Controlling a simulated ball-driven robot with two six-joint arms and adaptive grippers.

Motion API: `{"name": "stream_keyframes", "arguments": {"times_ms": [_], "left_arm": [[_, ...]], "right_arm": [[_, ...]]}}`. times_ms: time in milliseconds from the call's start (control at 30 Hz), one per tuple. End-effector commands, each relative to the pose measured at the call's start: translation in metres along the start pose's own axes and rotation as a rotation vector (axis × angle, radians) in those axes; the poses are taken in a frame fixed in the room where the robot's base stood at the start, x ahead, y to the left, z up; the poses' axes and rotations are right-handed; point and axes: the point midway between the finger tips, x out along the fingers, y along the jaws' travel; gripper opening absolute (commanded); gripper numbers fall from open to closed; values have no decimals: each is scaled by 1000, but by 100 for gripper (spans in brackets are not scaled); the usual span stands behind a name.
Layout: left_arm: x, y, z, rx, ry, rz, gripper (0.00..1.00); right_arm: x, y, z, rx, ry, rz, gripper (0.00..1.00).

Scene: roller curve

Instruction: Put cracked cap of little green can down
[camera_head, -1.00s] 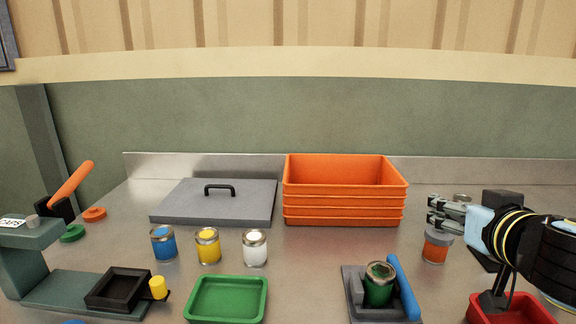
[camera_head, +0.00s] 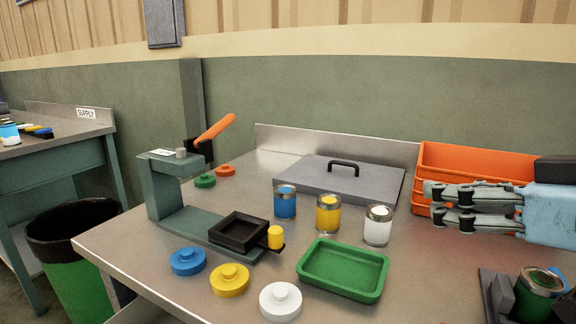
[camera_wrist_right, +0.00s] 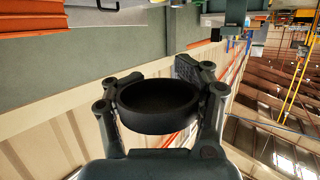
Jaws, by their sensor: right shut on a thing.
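My right gripper (camera_head: 440,205) is raised in front of the orange trays, pointing left in the head view. In the right wrist view the gripper (camera_wrist_right: 160,105) is shut on a dark, round, hollow cap (camera_wrist_right: 158,110), held between its fingers. Its colour is hard to tell in shadow, and no crack is visible. The little green can (camera_head: 536,297) is at the lower right of the head view, in a grey holder (camera_head: 497,300). A green cap (camera_head: 205,181) lies behind the press. My left gripper is not in view.
A bin (camera_head: 85,280) with a black rim stands left of the table. Blue (camera_head: 188,262), yellow (camera_head: 230,280) and white (camera_head: 281,302) caps lie at the front, near a green tray (camera_head: 343,270). Several cans, a grey lidded plate (camera_head: 335,181) and stacked orange trays (camera_head: 470,160) stand behind.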

Motion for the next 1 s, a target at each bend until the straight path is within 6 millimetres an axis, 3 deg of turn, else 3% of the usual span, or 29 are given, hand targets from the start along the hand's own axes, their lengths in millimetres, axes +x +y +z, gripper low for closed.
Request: {"name": "stream_keyframes", "arguments": {"times_ms": [400,567,767,867,1000], "left_arm": [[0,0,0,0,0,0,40],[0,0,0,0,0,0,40],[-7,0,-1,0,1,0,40],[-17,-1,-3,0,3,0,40],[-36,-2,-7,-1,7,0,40]], "right_arm": [[0,-1,0,-5,-2,-22,25],[0,7,4,21,-1,54,25],[-11,60,24,112,-8,347,25],[-29,90,35,159,-9,515,25],[-69,134,42,221,-10,748,24]]}}
